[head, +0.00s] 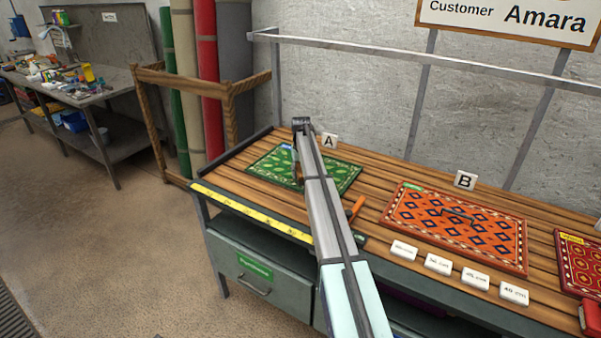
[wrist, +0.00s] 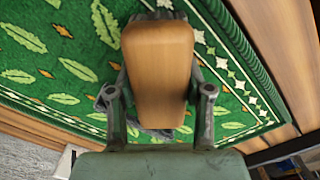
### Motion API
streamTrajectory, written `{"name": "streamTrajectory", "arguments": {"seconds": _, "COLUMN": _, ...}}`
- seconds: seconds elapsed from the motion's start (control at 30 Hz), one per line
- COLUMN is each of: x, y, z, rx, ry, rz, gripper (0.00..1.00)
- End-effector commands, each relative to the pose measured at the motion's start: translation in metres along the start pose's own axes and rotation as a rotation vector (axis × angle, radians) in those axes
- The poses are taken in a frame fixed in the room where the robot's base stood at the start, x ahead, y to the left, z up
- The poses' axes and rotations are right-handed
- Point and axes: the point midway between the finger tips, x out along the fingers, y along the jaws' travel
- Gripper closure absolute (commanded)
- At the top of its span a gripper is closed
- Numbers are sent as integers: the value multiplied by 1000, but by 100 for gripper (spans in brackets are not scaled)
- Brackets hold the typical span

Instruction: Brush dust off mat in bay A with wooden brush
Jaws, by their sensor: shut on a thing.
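The green mat (head: 262,158) with a leaf pattern lies on the slatted table by the A sign (head: 329,141). It fills much of the wrist view (wrist: 60,45). My gripper (wrist: 160,95) is shut on the wooden brush (wrist: 158,60), whose tan wooden body shows between the fingers. In the head view the brush (head: 298,174) is mostly hidden by my arm, over the mat. A grey patch (wrist: 106,97), which looks like dust, shows on the mat beside and behind the brush. I cannot tell whether the bristles touch the mat.
An orange patterned mat (head: 455,222) lies by the B sign (head: 465,180), and a red mat (head: 577,262) is at far right. An orange-handled tool (head: 356,208) lies between A and B. White labelled blocks (head: 438,264) and a yellow ruler (head: 250,213) line the front edge.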

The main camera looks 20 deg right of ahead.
Motion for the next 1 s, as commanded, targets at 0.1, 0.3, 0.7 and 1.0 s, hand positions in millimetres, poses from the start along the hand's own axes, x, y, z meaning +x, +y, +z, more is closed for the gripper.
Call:
{"name": "streamTrajectory", "arguments": {"seconds": 0.1, "x": -22, "y": 0, "z": 0, "rx": -1, "ry": 2, "rz": 1, "gripper": 100}}
{"name": "streamTrajectory", "arguments": {"seconds": 0.3, "x": -50, "y": -3, "z": 0, "rx": -4, "ry": 0, "rz": 1, "gripper": 100}}
{"name": "streamTrajectory", "arguments": {"seconds": 0.7, "x": -83, "y": -6, "z": 0, "rx": -7, "ry": -1, "rz": 1, "gripper": 100}}
{"name": "streamTrajectory", "arguments": {"seconds": 1.0, "x": -82, "y": -6, "z": 0, "rx": -7, "ry": 0, "rz": 1, "gripper": 100}}
